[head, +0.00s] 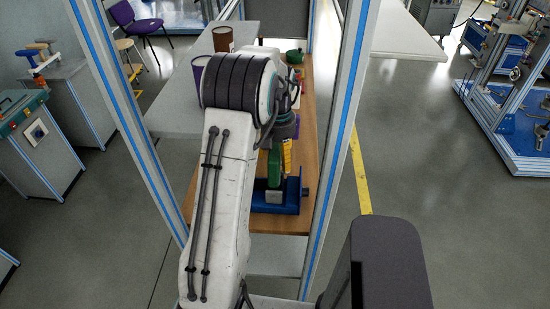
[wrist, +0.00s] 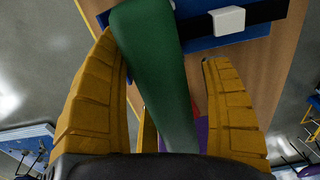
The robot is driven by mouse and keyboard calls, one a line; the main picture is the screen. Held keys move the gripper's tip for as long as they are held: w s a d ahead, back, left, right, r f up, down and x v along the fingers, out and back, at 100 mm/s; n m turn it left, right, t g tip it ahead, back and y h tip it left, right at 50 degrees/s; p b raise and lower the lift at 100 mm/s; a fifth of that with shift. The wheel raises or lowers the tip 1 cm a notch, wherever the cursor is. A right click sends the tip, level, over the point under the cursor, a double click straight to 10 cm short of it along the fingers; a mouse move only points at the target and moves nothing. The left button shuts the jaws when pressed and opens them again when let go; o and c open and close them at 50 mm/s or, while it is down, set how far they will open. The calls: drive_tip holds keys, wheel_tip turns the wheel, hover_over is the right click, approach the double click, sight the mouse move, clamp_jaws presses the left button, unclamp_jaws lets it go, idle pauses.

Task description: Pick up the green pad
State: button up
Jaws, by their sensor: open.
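The green pad (wrist: 152,60) is a long, rounded, dark green piece. In the wrist view it runs from the top edge down between the two yellow fingers of my gripper (wrist: 162,54). The fingers are apart, one on each side of the pad; the left finger is close to it and there is a gap to the right finger. Whether the left finger touches it I cannot tell. In the head view the green pad (head: 274,167) stands upright at a blue fixture (head: 290,200), beside a yellow finger. My arm hides much of the area there.
The fixture stands on a wooden tabletop (head: 313,140). Blue-striped posts rise at the left (head: 112,85) and right (head: 341,120) of the table. A brown can (head: 222,39) and a purple container (head: 197,72) stand farther back at left.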

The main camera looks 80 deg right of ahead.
drive_tip(key=shift+f, duration=0.15)
idle(0.3)
drive_tip(key=c, duration=1.4)
